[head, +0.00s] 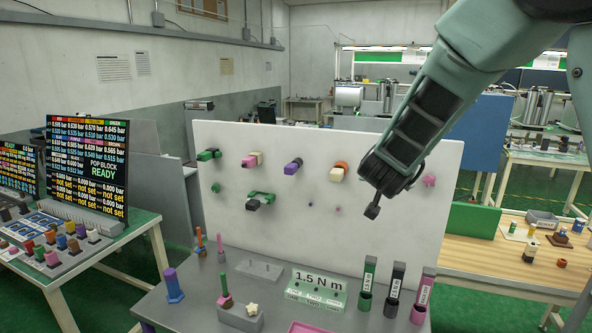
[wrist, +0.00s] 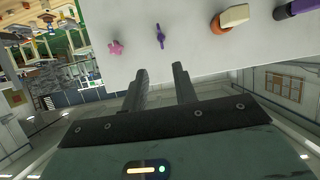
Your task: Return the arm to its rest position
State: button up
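My arm (head: 440,90) reaches down from the upper right in the head view. My gripper (head: 373,208) hangs in front of the right part of the white upright panel (head: 300,238). In the wrist view my gripper (wrist: 160,75) has its two dark fingers apart with nothing between them, so it is open. The fingers point toward the panel (wrist: 210,70), which fills the upper part of that view. How far they are from the panel is hard to tell.
The panel carries several coloured pegs, with a pink star (head: 429,180) near my gripper. A grey table (head: 185,310) below holds upright tools, a "1.5 N m" block (head: 318,287) and three tall holders. A wooden bench (head: 480,258) stands at right, a screen (head: 88,160) at left.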

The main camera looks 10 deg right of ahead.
jog(key=s+a+f+n+g+y+b, duration=0.2)
jog(key=s+a+f+n+y, duration=0.3)
jog(key=a, duration=0.6)
jog(key=s+a+f+n+g+y+b, duration=0.1)
jog(key=s+a+f+n+y+b, duration=0.15)
jog(key=s+a+f+y, duration=0.6)
jog(key=s+a+f+n+g+h+b, duration=0.1)
jog(key=s+a+n+g, duration=0.15)
jog(key=s, duration=0.45)
jog(key=s+a+f+n+g+h+b, duration=0.1)
jog(key=s+a+n+g+h+b, duration=0.2)
jog(key=s, duration=0.4)
jog(key=s+d+f+n+g+h, duration=0.1)
jog(key=s+d+f+g, duration=0.1)
jog(key=s, duration=0.7)
jog(key=shift+d+n+g, duration=0.3)
jog(key=shift+d+g, duration=0.05)
